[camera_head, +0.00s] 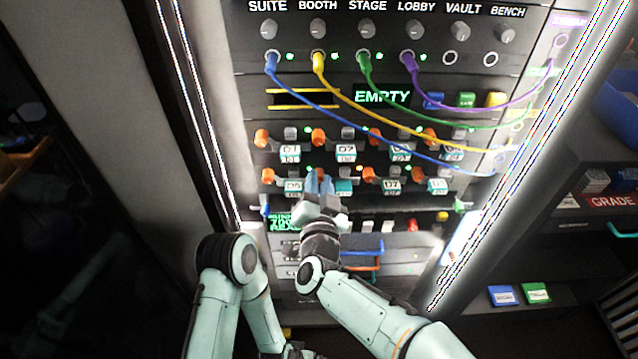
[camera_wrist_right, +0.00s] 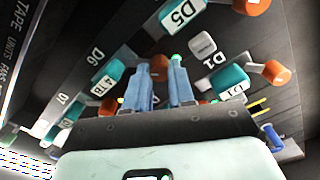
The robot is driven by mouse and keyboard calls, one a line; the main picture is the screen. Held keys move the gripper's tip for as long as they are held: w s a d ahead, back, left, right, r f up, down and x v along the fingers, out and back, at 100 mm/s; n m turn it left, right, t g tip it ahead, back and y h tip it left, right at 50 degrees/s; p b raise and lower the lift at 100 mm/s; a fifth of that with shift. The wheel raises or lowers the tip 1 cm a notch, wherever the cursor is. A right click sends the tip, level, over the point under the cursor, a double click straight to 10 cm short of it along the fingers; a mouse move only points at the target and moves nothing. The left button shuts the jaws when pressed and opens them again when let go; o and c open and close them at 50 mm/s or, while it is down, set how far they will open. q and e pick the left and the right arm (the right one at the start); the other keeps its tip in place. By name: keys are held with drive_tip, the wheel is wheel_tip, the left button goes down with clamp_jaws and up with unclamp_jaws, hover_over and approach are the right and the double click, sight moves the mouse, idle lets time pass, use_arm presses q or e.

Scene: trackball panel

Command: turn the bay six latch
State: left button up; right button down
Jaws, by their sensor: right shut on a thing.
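The bay six latch is an orange knob (camera_wrist_right: 160,67) between my right fingertips in the right wrist view, beside the printed D6 label and a teal cartridge (camera_wrist_right: 108,78). My right gripper (camera_head: 319,178) has its blue fingers shut on this latch, in the lower bay row of the rack in the head view. The fingers hide much of the latch and part of its bay. The right gripper (camera_wrist_right: 161,70) comes at the panel from below. My left arm (camera_head: 228,262) is folded at the lower left; its gripper is not seen.
Other orange latches (camera_head: 267,176) (camera_head: 368,174) and teal cartridges (camera_head: 437,186) flank the gripper closely. Coloured cables (camera_head: 440,162) hang over the right part of the bays. Switches and blue and orange handles (camera_head: 362,247) are below. A shelf unit stands at right.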

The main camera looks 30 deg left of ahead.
drive_tip(key=c, duration=1)
unclamp_jaws()
drive_tip(key=shift+o, duration=0.2)
use_arm(q)
drive_tip(key=shift+s+d+r+g+p, duration=0.3)
drive_tip(key=shift+s+d+r+p, duration=0.3)
drive_tip(key=shift+s, duration=0.2)
use_arm(e)
drive_tip(key=v, duration=1.3)
drive_tip(key=shift+s, duration=0.25)
use_arm(q)
drive_tip(key=shift+a, duration=0.1)
